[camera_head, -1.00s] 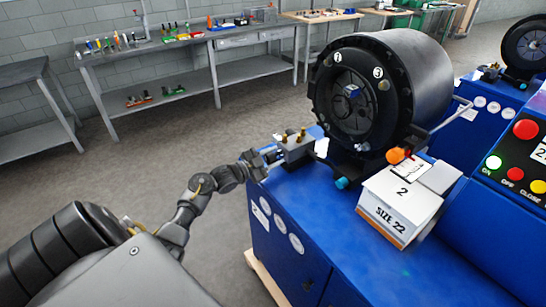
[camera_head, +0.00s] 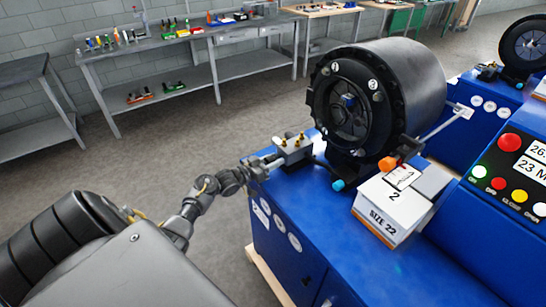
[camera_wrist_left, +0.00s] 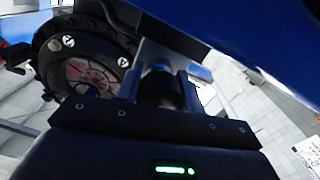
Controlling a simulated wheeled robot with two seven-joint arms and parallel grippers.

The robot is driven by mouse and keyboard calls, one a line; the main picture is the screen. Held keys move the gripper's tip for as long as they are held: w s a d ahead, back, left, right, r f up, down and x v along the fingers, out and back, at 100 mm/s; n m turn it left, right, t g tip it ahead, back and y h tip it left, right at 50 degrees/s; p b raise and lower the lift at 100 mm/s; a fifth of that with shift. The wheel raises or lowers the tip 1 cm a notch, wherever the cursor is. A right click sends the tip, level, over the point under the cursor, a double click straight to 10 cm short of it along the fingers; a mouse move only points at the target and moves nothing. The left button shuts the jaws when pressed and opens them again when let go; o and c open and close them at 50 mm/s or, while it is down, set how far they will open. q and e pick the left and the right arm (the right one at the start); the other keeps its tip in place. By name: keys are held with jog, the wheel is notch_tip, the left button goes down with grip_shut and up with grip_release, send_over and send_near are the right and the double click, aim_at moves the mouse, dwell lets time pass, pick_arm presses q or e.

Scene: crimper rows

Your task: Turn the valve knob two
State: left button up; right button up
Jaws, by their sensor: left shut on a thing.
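The valve block (camera_head: 293,149), grey with brass fittings on top, sits on the left front edge of the blue machine. My left gripper (camera_head: 262,166) is at the left side of this block, low over the machine's edge. In the left wrist view a dark round knob (camera_wrist_left: 160,88) sits between the fingers of my left gripper (camera_wrist_left: 162,80), which is shut on it. The head view does not show the knob clearly, as the fingers cover it. My right gripper is not in view.
The big black crimper head (camera_head: 375,98) stands right behind the block. A white box marked 2, SIZE 22 (camera_head: 388,207) sits to the right, with an orange-tipped part (camera_head: 388,163) beside it. A button panel (camera_head: 510,170) is far right. Grey floor lies left.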

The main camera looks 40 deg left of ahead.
pick_arm(q)
jog(key=shift+n+p, duration=1.05)
jog(key=shift+n, duration=1.25)
jog(key=o, duration=1)
jog(key=b+v, duration=0.2)
jog(key=v, duration=0.9)
jog(key=shift+w, duration=0.1)
